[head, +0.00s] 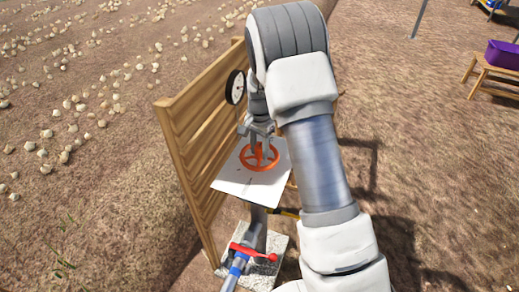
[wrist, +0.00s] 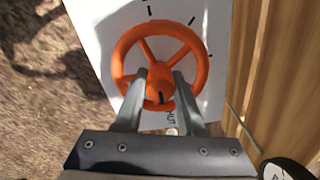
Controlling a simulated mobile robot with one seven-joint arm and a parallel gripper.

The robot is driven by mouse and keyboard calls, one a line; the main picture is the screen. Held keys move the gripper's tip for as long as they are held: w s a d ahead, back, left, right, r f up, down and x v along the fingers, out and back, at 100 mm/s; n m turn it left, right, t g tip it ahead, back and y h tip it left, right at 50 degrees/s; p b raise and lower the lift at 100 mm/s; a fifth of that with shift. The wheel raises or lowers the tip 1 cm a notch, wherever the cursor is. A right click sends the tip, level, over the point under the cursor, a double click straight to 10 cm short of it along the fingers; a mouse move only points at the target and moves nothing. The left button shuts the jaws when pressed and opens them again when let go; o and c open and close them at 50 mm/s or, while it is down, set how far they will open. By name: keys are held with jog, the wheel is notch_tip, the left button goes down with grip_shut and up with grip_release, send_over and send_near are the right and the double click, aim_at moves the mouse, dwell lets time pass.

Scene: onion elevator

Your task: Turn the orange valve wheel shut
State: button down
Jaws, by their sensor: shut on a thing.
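The orange valve wheel (head: 274,160) has a round rim and spokes, and lies over a white plate (head: 236,186). In the wrist view the wheel (wrist: 121,62) fills the upper middle. My gripper (head: 258,148) reaches down onto the wheel. In the wrist view my gripper (wrist: 161,78) has one finger on each side of an orange part near the wheel's lower middle, which carries a short black mark. It is shut on that part. The white plate (wrist: 92,22) bears black tick marks and lettering ending in "HUT", partly hidden by my fingers.
A wooden slat fence (head: 195,125) stands close on the left, with a round dial (head: 236,87) on it. Below the plate is a pipe with a red lever (head: 254,252). A purple crate (head: 502,54) sits on a wooden bench at far right. Bare soil lies to the right.

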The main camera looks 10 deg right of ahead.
aim_at(260, 146)
jog(key=c, duration=0.5)
grip_release()
notch_tip(260, 146, up, 18)
jog(key=p, duration=0.1)
jog(key=shift+f, duration=0.25)
